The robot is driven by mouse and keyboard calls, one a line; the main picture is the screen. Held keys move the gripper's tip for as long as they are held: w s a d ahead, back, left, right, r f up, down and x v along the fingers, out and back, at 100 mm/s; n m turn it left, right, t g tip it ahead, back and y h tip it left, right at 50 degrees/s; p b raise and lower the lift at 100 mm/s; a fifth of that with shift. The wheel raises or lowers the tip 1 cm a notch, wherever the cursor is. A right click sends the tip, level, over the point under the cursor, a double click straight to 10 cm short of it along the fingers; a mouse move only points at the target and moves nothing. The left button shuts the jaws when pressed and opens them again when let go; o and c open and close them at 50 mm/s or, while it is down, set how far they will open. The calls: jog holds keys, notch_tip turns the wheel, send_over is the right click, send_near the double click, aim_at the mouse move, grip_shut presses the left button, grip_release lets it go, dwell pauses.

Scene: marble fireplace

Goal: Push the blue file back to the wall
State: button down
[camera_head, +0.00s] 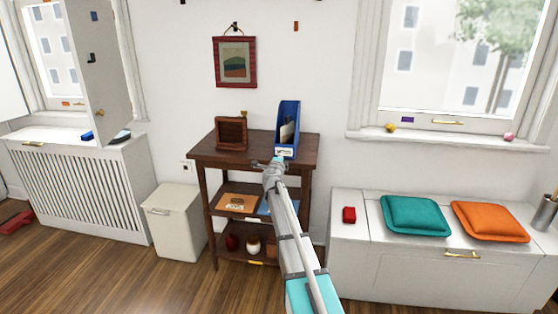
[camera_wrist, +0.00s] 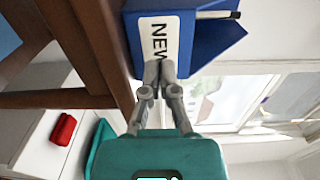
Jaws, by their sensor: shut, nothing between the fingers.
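The blue file (camera_head: 291,113) stands upright on top of the dark wooden shelf table (camera_head: 254,148), with papers in it and a white label at the bottom of its front. In the wrist view the blue file (camera_wrist: 207,42) shows large, with its label reading "NEW". My gripper (camera_head: 275,165) is at the front edge of the table top, just in front of the file's label. In the wrist view my gripper (camera_wrist: 160,68) is shut and empty, its fingertips at the label's edge. I cannot tell whether they touch it. The wall (camera_head: 170,75) is behind the table.
A brown wooden box (camera_head: 231,132) stands left of the file on the table top. A framed picture (camera_head: 235,62) hangs above. A white bin (camera_head: 174,222) stands left of the table. A white bench (camera_head: 400,255) with teal and orange cushions stands right.

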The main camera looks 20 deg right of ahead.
send_near(287, 143)
jog(key=shift+x, duration=5.9)
jog(key=shift+s+a+f, duration=0.1)
jog(key=shift+s, duration=0.05)
jog(key=shift+v, duration=1.55)
jog(key=shift+a, duration=0.15)
